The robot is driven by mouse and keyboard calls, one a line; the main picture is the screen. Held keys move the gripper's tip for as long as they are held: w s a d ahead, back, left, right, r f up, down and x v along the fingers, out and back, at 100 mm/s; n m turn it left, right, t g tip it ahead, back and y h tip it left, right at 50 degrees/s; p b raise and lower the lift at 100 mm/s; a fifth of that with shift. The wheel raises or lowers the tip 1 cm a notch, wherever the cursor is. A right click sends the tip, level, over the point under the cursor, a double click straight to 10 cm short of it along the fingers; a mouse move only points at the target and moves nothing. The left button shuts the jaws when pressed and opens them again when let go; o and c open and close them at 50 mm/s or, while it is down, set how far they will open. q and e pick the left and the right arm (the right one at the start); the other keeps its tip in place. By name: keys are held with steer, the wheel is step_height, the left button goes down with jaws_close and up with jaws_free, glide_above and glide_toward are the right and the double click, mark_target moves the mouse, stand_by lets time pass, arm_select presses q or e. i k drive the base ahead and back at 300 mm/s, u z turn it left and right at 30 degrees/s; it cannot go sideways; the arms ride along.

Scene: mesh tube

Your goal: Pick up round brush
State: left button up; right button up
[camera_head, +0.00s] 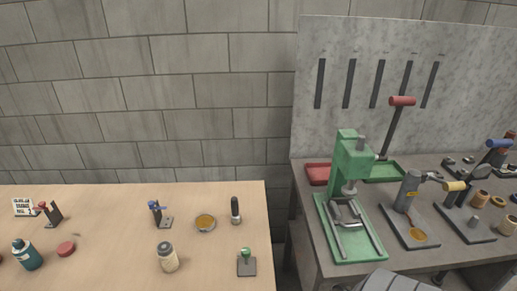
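No object is clearly recognisable as the round brush at this size. A small upright item with a dark handle (235,208) stands near the right edge of the wooden table (215,275); I cannot tell whether it is the brush. It stands right of a round dish with yellowish-brown contents (205,223).
A green-knobbed tool (246,262), a lidded jar (167,258), a small stand (158,214), a teal bottle (27,255) and a red disc (66,249) are on the wooden table. A green press (350,165) stands on the right-hand grey bench, past a gap.

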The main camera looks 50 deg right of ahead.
mark_target(235, 215)
steer(key=z, duration=1.35)
